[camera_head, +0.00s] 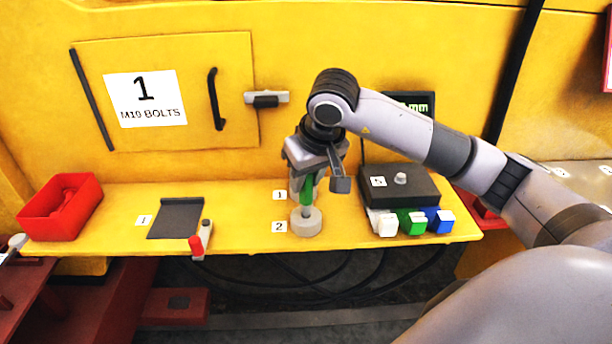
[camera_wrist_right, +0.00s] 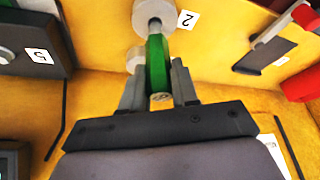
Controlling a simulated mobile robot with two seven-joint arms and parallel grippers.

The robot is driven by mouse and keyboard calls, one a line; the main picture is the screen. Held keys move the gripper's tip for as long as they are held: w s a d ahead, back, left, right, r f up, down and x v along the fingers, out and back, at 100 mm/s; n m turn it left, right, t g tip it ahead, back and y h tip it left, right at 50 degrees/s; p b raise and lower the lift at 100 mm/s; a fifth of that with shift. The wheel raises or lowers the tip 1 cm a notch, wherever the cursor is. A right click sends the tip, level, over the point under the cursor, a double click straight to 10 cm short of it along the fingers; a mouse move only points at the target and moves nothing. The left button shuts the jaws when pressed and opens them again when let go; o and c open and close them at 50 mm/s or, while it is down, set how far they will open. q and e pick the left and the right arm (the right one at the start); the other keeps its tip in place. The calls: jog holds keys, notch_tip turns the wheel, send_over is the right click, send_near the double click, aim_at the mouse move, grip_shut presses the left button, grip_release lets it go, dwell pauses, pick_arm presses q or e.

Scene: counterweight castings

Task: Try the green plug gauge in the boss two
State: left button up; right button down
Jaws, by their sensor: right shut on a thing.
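The green plug gauge (camera_head: 307,191) is upright in the jaws of my right gripper (camera_head: 315,174). Its grey lower end meets the top of boss two (camera_head: 306,224), a pale round boss by the label 2. I cannot tell whether the end is inside the bore or only at its mouth. The right wrist view shows the two fingers of the gripper (camera_wrist_right: 157,88) on either side of the green handle (camera_wrist_right: 156,62), with boss two (camera_wrist_right: 152,10) beyond. Boss one (camera_head: 296,190) stands behind, partly hidden by the gauge and gripper. My left gripper is not in view.
A dark box (camera_head: 412,186) labelled 5 stands to the right, with white, green and blue blocks in front. The yellow shelf (camera_head: 245,220) between mat and bosses is clear.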

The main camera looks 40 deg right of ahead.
jog(key=shift+f+b, duration=1.45)
jog(key=shift+f, duration=0.1)
dwell(1.2)
dwell(0.7)
jog(key=c, duration=0.8)
grip_release()
jog(key=v, duration=0.6)
jog(key=shift+s+r, duration=0.1)
jog(key=shift+r, duration=0.2)
notch_tip(320, 180, up, 13)
jog(key=p, duration=0.9)
send_over(306, 190)
jog(key=s, duration=0.2)
jog(key=shift+w+d+f, duration=0.25)
